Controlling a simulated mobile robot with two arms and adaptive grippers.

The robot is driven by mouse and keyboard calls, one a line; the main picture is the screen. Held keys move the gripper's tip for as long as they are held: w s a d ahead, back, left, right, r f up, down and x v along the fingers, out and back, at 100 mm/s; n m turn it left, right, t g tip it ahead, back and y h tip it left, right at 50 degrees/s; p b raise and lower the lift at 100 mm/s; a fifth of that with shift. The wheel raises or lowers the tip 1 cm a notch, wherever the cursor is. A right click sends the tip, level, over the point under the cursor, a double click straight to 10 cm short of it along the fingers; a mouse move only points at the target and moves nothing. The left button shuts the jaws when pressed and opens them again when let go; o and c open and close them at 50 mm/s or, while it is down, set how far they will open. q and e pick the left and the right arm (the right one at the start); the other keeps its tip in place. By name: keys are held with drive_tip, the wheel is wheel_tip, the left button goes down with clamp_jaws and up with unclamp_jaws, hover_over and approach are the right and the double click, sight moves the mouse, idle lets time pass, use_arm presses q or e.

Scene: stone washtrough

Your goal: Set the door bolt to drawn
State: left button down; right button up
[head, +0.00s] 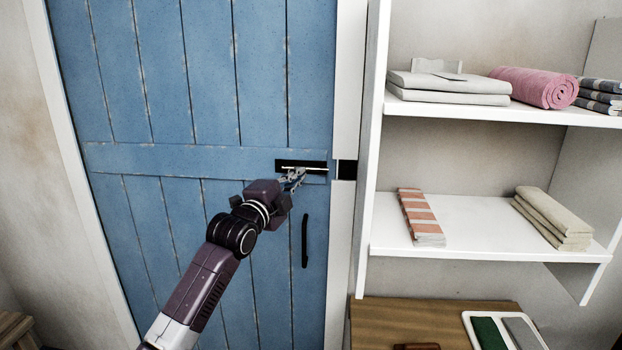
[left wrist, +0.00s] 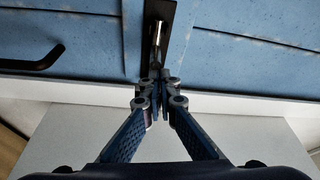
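The door bolt (head: 314,165) is a pale metal rod on a black plate, lying level near the right edge of the blue door (head: 215,155). A black keeper (head: 347,170) sits on the white frame to its right. I cannot make out the rod crossing the gap between plate and keeper. My left gripper (head: 294,179) is at the bolt from below left. In the left wrist view, its fingertips (left wrist: 156,80) come together on the bolt (left wrist: 157,42) and hide the gripped part. My right gripper is not in view.
A black door handle (head: 305,241) stands below the bolt. White shelves (head: 465,220) with folded towels and a pink roll (head: 537,87) are close on the right. A wooden surface (head: 440,312) with a white tray (head: 474,326) is below them.

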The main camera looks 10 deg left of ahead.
use_arm(q)
drive_tip(key=shift+a, duration=0.25)
